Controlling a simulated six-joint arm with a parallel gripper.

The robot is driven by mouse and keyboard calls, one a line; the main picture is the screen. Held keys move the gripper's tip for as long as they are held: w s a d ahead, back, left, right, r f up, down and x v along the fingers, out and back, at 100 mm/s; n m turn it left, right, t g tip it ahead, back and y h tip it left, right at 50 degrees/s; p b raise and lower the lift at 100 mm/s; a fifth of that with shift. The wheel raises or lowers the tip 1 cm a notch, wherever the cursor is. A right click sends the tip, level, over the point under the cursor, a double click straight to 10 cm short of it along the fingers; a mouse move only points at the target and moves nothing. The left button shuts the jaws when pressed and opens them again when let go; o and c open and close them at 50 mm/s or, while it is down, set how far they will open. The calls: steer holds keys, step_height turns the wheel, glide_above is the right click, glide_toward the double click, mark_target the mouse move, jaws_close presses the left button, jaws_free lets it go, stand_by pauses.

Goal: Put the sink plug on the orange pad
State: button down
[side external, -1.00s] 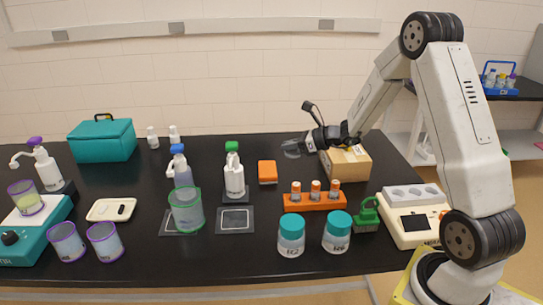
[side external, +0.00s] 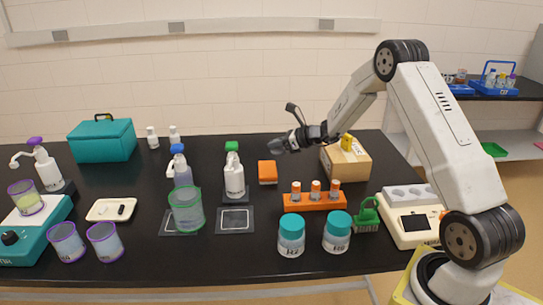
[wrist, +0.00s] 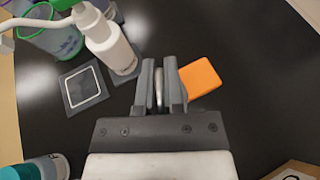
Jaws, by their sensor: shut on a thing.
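The orange pad (side external: 267,172) lies on the black table near the middle. In the wrist view the orange pad (wrist: 201,77) is just right of my gripper's fingers. My gripper (side external: 278,145) is in the air above and behind the pad in the side view. In the wrist view my gripper (wrist: 160,72) is shut on a thin greyish thing, apparently the sink plug (wrist: 158,88), seen edge-on and mostly hidden between the fingers. The held plug cannot be made out in the side view.
A white pump bottle (side external: 234,178) stands left of the pad. An orange rack (side external: 315,202) with several tubes is in front to the right, and a cardboard box (side external: 345,163) stands to the right. Two teal-lidded jars (side external: 291,236) are at the front.

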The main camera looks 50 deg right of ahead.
glide_above(265, 168)
steer(key=shift+s+f, duration=0.2)
steer(key=shift+f, duration=2.8)
steer(key=shift+w+f, duration=0.25)
steer(key=shift+f, duration=1.55)
steer(key=shift+f, duration=0.15)
steer(key=c, duration=0.7)
jaws_free()
steer(key=shift+c, duration=0.2)
